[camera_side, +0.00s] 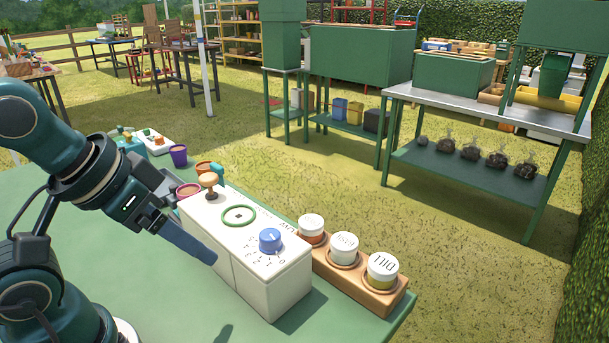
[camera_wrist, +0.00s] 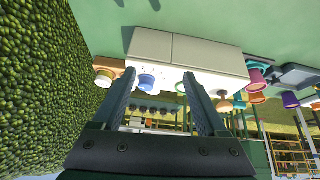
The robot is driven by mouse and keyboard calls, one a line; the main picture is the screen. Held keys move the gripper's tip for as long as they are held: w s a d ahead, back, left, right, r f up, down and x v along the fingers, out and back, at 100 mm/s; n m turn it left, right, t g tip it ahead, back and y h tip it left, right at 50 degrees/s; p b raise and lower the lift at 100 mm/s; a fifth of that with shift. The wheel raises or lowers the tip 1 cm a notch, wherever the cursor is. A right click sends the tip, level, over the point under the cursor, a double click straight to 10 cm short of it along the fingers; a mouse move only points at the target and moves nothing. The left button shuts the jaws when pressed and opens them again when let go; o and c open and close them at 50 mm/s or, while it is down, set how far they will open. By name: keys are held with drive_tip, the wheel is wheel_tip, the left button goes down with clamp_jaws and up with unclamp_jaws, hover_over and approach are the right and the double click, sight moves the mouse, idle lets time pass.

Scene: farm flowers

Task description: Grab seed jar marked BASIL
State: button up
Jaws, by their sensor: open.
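Three white-lidded jars stand in a row in a wooden rack (camera_side: 335,277) at the right end of the green table. The nearest jar (camera_side: 382,271) has yellowish contents and a lid reading DILL, upside down. The lids of the middle jar (camera_side: 345,251) and the far jar (camera_side: 312,229) are too small to read surely, so I cannot tell which is BASIL. My gripper (camera_side: 211,259) is open and empty, left of the white control box and apart from the jars. In the wrist view its fingers (camera_wrist: 163,85) are spread, with a jar (camera_wrist: 104,78) left of them.
The white box (camera_side: 245,250) stands between my gripper and the rack. It carries a blue dial (camera_side: 270,240), a green ring (camera_side: 239,215) and a tan knob (camera_side: 208,181). Small pots, including a purple one (camera_side: 178,155), stand behind it. The table's left part is clear.

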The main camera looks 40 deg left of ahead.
drive_tip(key=w+d+r+n+t+y, duration=0.15)
drive_tip(key=w+r+n+t, duration=0.95)
drive_tip(key=w+r+n, duration=1.6)
drive_tip(key=n+g+y, duration=0.8)
drive_tip(key=n, duration=1.2)
hover_over(345, 241)
drive_tip(key=s, duration=0.1)
drive_tip(key=f, duration=2.8)
drive_tip(key=shift+s+a, duration=0.1)
drive_tip(key=shift+a, duration=0.1)
drive_tip(key=s+d+f+m, duration=0.3)
drive_tip(key=d+f, duration=0.2)
drive_tip(key=f, duration=0.2)
drive_tip(key=x, duration=0.7)
drive_tip(key=shift+a+f, duration=0.15)
drive_tip(key=shift+c, duration=0.3)
